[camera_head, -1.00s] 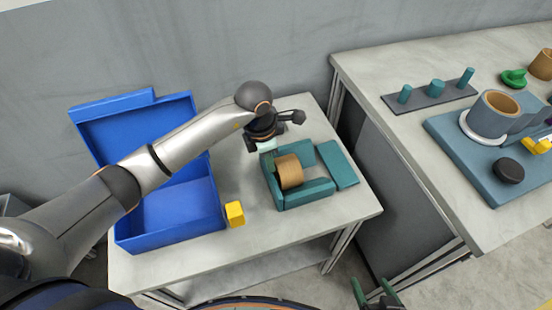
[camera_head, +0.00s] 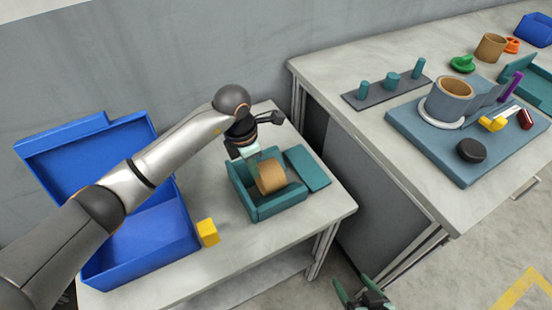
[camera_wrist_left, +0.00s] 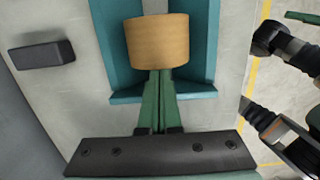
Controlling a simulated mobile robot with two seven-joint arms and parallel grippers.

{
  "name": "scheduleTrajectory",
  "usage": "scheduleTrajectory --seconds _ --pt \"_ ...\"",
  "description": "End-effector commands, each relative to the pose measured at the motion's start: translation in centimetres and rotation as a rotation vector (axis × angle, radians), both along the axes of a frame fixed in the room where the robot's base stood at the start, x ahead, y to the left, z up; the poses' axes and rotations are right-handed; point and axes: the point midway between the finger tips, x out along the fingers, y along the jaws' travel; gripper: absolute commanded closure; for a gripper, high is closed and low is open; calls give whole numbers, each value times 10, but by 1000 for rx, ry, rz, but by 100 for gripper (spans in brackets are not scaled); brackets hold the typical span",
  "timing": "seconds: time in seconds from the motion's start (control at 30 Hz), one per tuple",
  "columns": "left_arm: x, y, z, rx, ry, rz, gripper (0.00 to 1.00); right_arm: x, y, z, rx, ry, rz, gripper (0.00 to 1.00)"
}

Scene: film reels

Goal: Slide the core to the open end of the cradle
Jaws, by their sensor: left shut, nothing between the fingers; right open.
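The core (camera_head: 271,178), a tan cylinder, lies on its side inside the teal cradle (camera_head: 280,208), between its two long walls. The core also shows in the left wrist view (camera_wrist_left: 157,42), with cradle walls at both sides and a low end wall (camera_wrist_left: 200,91) near my fingers. My left gripper (camera_head: 254,160) is shut and empty. Its green fingers (camera_wrist_left: 158,80) reach over that end wall to the core's near side; they look in contact, but I cannot be sure. My right gripper (camera_head: 362,297) is open, low in the head view, away from the cradle.
A flat teal plate (camera_head: 307,168) lies right beside the cradle. A yellow cube (camera_head: 208,232) and a blue bin (camera_head: 140,245) stand to the left. A second table (camera_head: 400,150) at right holds a peg strip (camera_head: 389,88) and a blue board (camera_head: 430,150) with parts.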

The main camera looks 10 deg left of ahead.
Motion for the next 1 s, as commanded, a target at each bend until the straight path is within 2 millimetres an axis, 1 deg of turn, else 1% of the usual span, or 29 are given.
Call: scheduleTrajectory --seconds 0.23,0.73,1.0 --pt "6 -9 -1 1 -1 0 100 1 5 -6 5 4 9 21" --pt "17 -26 -1 0 -1 0 100 5 8 -13 7 5 18 21" --pt "13 -19 1 0 0 1 100 6 9 -5 8 0 19 21"
